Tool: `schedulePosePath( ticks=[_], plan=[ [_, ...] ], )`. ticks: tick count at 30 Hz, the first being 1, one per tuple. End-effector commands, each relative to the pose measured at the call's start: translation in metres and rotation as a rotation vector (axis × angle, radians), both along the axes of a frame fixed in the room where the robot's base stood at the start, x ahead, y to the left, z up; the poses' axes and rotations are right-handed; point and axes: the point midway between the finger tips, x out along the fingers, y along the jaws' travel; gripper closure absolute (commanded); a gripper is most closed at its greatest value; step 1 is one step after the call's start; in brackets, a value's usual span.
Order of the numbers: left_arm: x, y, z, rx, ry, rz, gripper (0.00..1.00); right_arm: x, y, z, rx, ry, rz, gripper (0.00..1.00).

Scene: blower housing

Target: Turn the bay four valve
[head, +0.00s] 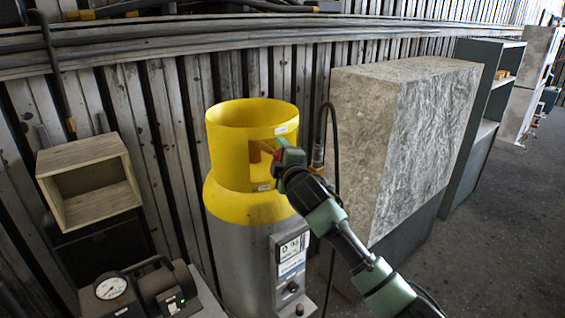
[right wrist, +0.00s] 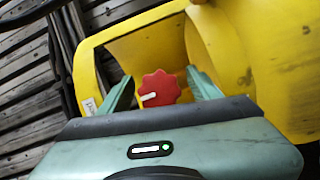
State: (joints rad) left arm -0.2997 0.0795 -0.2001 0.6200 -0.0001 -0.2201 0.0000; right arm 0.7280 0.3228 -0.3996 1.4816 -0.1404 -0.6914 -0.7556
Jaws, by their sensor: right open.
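A red lobed valve knob (right wrist: 159,88) with a white mark shows in the right wrist view, inside the opening of a yellow collar (right wrist: 280,60). My right gripper (right wrist: 160,80) is open, with one green finger on each side of the knob. Gaps show between fingers and knob; I cannot tell how deep the fingers reach. In the head view, my right gripper (head: 274,152) is at the opening of the yellow collar (head: 223,135) on top of a grey cylinder (head: 232,262), and the knob cannot be made out clearly. My left gripper is not in view.
A large stone-patterned block (head: 420,130) stands close right of the cylinder. A black hose (head: 335,150) hangs between them. A wooden open box (head: 85,165) and a device with a round gauge (head: 111,288) are at left. Open floor (head: 500,220) lies at right.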

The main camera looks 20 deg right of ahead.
Motion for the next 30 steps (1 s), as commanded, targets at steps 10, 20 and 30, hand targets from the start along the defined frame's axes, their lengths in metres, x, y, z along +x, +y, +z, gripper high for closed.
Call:
schedulePosePath(
  ticks=[10,20,30],
  plan=[
    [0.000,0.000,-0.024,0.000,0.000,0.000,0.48,-0.050,0.001,0.001,0.000,-0.001,0.001,0.37],
    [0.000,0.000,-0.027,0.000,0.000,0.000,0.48,-0.065,0.001,0.004,0.001,0.001,-0.001,0.37],
    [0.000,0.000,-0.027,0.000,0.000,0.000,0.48,-0.065,0.002,0.002,0.005,0.006,0.000,0.37]
  ],
)
